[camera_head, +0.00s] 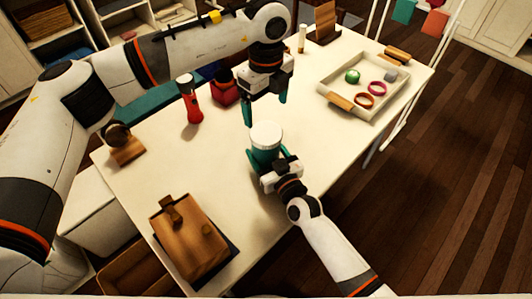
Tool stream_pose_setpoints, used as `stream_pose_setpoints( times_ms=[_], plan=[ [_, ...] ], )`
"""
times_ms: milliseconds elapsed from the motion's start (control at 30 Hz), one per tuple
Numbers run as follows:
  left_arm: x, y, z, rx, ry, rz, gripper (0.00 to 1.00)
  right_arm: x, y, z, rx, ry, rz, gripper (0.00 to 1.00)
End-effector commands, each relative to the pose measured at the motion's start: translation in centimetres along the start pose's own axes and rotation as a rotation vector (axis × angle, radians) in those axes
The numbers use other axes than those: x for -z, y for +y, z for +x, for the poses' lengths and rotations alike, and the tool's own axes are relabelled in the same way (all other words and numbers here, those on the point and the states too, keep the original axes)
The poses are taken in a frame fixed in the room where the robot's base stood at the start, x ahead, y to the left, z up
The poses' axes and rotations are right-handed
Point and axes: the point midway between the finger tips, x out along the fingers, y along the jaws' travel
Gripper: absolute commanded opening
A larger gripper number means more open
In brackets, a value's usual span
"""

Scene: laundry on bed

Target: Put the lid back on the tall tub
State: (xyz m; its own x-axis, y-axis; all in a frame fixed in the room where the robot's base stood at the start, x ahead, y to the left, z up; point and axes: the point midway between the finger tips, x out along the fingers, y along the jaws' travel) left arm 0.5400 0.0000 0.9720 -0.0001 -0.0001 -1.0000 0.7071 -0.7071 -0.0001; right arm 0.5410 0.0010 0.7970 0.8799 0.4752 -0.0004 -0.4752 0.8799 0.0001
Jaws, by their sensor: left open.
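The tall tub (264,153) stands near the middle of the table, its lower body largely hidden by my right gripper. A white round lid (266,134) sits on top of the tub and looks about level. My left gripper (265,107) is open and empty, just above and behind the lid, with its teal fingers pointing down. My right gripper (264,160) comes from the front and has its teal fingers around the tub's body, seemingly holding it.
A red bottle (193,105) and a dark red box (224,90) stand to the left. A cream tray (352,106) with rings and a green ball lies at the right. A wooden box (188,240) is at the front left, a wooden stand (126,151) at the left edge.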

Motion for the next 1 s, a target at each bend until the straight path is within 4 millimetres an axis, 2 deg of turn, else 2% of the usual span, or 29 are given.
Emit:
stream_pose_setpoints(
  times_ms=[33, 67, 400, 567, 800, 1000],
  plan=[
    [0.00, 0.00, 0.00, 0.000, 0.000, 0.000, 0.89, 0.01, -0.01, -0.02, 0.000, 0.000, 0.000, 0.62],
    [0.00, 0.00, 0.00, 0.000, 0.000, 0.000, 0.89, 0.01, -0.01, -0.02, 0.000, 0.000, 0.000, 0.57],
    [0.00, 0.00, 0.00, 0.000, 0.000, 0.026, 0.89, 0.01, -0.02, -0.03, 0.000, 0.000, 0.000, 0.01],
    [0.00, 0.00, 0.00, 0.000, 0.000, 0.198, 0.89, 0.01, -0.02, -0.04, 0.000, 0.000, 0.000, 0.01],
    [0.00, 0.00, 0.00, 0.000, 0.000, 0.667, 0.89, 0.01, -0.03, -0.03, 0.000, 0.000, 0.000, 0.01],
    [0.00, 0.00, 0.00, 0.000, 0.000, 0.997, 0.89, 0.01, -0.03, -0.03, 0.000, 0.000, -0.001, 0.01]
  ],
)
